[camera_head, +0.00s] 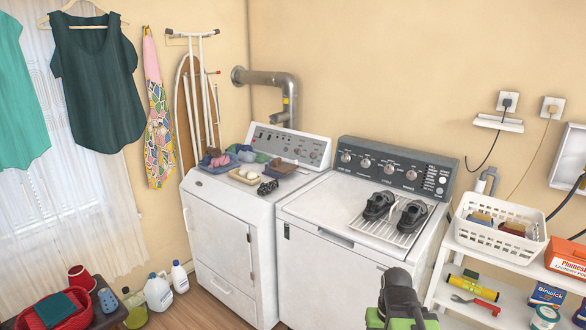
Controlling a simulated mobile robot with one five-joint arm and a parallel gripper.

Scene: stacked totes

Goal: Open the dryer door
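The dryer (232,235) is the white machine on the left, with a duct behind it. Its front door (222,240) is shut, flush with the front panel. A recessed handle (189,220) shows at the door's left edge, and small hinge marks show at its right edge. The black and green end of my arm with my gripper (398,295) is at the bottom, in front of the white washer (335,262), to the right of the dryer and apart from its door. I cannot make out the fingers.
Folded clothes and small trays (245,175) lie on the dryer top. Black shoes (392,211) stand on the washer. A white shelf with a basket (497,240) is at right. Bottles (158,292) and a red basket (58,310) are at lower left. Some wooden floor (205,312) is bare before the dryer.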

